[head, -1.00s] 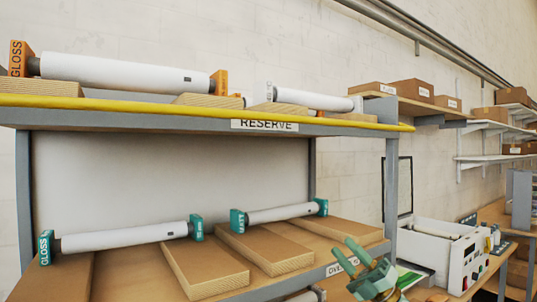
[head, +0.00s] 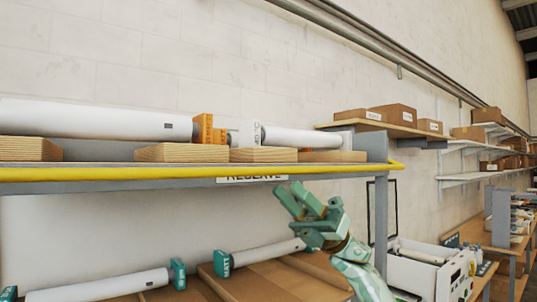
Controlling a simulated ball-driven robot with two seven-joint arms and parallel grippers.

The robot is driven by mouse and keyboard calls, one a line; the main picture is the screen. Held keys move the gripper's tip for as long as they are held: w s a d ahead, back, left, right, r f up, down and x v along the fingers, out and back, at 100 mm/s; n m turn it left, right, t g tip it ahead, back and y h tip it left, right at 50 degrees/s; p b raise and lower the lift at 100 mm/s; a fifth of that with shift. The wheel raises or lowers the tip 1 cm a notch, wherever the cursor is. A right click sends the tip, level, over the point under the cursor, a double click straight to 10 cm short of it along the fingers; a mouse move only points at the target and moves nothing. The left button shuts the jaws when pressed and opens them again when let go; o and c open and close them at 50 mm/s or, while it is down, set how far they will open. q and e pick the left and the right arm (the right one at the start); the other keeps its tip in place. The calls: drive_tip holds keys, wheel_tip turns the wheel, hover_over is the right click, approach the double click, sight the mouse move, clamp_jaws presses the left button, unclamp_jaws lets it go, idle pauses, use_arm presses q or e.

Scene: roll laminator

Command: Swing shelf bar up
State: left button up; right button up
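The yellow shelf bar (head: 120,173) runs across the front edge of the upper shelf, from the left picture edge to a bent end at the shelf's right corner. It lies low along the edge, in front of the rolls. My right gripper (head: 292,189) is just below the bar, near the RESERVE label (head: 252,179), with its green fingers pointing up and left. The fingers look apart and hold nothing; the bar is not between them. Whether a fingertip touches the shelf edge I cannot tell. My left gripper is not in view.
White rolls with orange (head: 209,129) and white end blocks rest on wooden cradles (head: 182,153) behind the bar. Teal-ended rolls (head: 100,287) lie on the lower shelf. A grey post (head: 381,215) stands right of my gripper. A white laminator (head: 428,268) sits beyond.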

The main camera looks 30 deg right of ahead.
sight(270, 172)
drive_tip(key=p+x, duration=0.2)
drive_tip(key=x, duration=0.3)
drive_tip(key=shift+w+a+r, duration=0.1)
drive_tip(key=shift+w+r, duration=0.05)
drive_tip(key=shift+r, duration=0.1)
drive_tip(key=shift+a+r+p, duration=0.35)
drive_tip(key=shift+a, duration=0.2)
clamp_jaws()
